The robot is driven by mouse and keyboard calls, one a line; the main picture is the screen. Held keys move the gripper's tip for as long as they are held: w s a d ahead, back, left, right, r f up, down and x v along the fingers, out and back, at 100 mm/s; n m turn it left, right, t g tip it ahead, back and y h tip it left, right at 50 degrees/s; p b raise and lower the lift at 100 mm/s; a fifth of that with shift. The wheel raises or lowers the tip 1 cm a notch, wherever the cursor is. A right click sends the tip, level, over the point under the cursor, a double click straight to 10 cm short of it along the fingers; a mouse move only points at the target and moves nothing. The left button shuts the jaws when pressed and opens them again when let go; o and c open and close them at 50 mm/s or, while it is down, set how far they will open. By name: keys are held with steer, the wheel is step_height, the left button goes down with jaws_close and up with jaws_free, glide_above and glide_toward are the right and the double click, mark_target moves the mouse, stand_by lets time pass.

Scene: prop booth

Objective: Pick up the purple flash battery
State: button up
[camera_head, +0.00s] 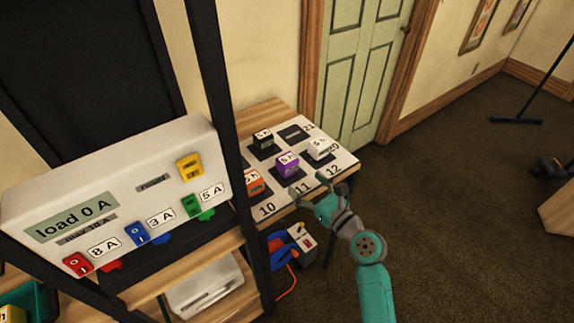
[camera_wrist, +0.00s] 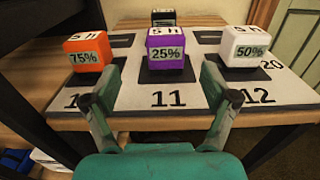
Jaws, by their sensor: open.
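The purple flash battery (camera_head: 287,165) is a small block with a white top, standing on a dark pad at the number 11 position of a white board. In the wrist view the purple battery (camera_wrist: 168,52) shows a "25%" label and sits centred beyond my fingers. My gripper (camera_head: 311,191) is open and empty at the board's front edge, short of the purple battery. In the wrist view my gripper (camera_wrist: 160,95) has its two fingers spread to either side of the number 11, with the battery apart from them.
An orange battery (camera_wrist: 88,55) marked 75% stands left, a white battery (camera_wrist: 246,48) marked 50% right, and a black battery (camera_wrist: 163,18) behind. The white board (camera_wrist: 195,97) lies on a wooden table. A dark shelf post (camera_head: 228,110) and load panel (camera_head: 130,190) stand left.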

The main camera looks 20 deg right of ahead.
mark_target(293, 165)
steer(key=x, duration=0.4)
steer(key=shift+w+a, duration=0.1)
steer(key=shift+w, duration=0.15)
steer(key=x, duration=0.4)
steer(key=shift+w+d+r, duration=0.2)
steer(key=shift+d+r, duration=0.05)
steer(key=shift+d, duration=0.1)
steer(key=shift+w+a, duration=0.2)
steer(key=shift+w, duration=0.4)
steer(key=shift+c, duration=0.2)
steer(key=c, duration=1.5)
